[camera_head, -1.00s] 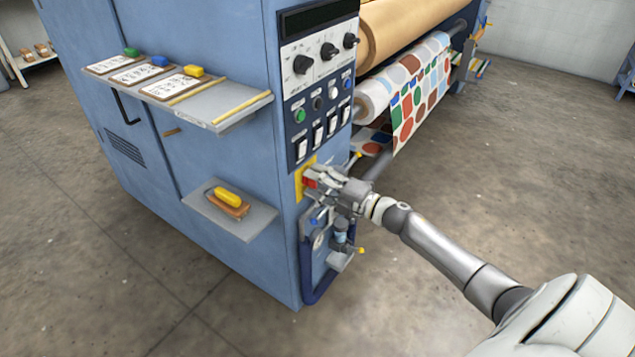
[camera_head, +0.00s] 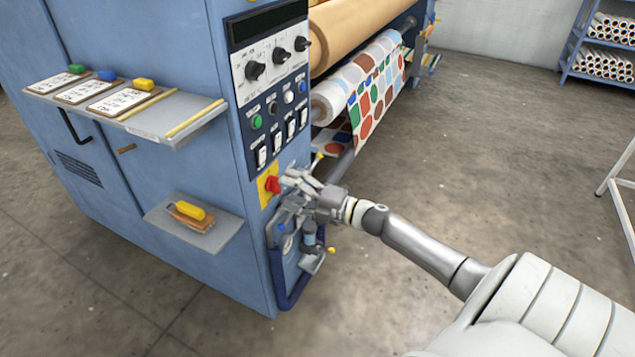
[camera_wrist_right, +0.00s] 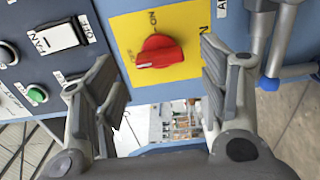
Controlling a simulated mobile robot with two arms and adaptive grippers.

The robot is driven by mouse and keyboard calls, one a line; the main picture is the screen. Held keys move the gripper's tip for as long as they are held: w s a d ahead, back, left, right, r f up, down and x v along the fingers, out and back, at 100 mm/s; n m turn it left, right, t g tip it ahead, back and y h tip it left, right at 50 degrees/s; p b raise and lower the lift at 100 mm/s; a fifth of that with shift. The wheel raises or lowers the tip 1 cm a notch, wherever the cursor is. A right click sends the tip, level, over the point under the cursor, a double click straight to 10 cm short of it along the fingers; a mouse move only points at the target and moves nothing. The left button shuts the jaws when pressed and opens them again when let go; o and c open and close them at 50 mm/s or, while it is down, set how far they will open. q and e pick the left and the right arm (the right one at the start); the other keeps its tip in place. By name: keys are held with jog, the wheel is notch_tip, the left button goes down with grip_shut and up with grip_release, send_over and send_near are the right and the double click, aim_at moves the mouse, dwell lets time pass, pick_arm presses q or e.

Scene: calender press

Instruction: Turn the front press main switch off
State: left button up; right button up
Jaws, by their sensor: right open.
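The main switch is a red rotary knob (camera_head: 272,185) on a yellow plate (camera_head: 265,196), low on the blue press's front panel. In the right wrist view the knob (camera_wrist_right: 158,52) lies crosswise, with a white mark near its left end. An "ON" label stands above it, off the line of the handle. My right gripper (camera_head: 290,184) is open just to the right of the knob. In the wrist view its fingers (camera_wrist_right: 157,72) stand apart on both sides of the knob, with nothing between them touching it. My left gripper is out of view.
Rocker switches (camera_head: 277,140), push buttons and black dials (camera_head: 277,54) sit above the plate. A blue loop handle (camera_head: 290,290) and fittings are below. Two grey shelves (camera_head: 215,240) stick out left, holding clipboards and a yellow-handled brush (camera_head: 190,211).

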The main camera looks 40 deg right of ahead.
jog(key=v, duration=0.8)
jog(key=shift+s, duration=0.3)
